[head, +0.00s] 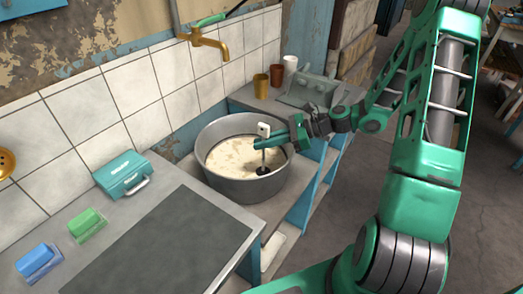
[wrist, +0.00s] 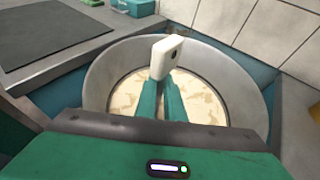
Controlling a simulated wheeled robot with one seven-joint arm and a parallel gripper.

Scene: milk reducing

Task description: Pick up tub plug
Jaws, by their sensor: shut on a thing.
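The tub plug has a white block handle (head: 264,130), a thin stem and a black round base (head: 263,170). It stands upright inside a grey metal tub (head: 240,190) that holds a pale, milky liquid (head: 228,156). My gripper (head: 272,142) reaches in from the right and is shut on the plug just below its white top. In the wrist view the white top (wrist: 167,56) rises above my closed fingertips (wrist: 163,92). The black base shows against the liquid; I cannot tell whether it is clear of the tub bottom.
A brass tap (head: 208,42) hangs over the tub from the tiled wall. A teal box (head: 122,174), green and blue brushes (head: 87,225) and a dark mat (head: 165,245) lie on the left counter.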

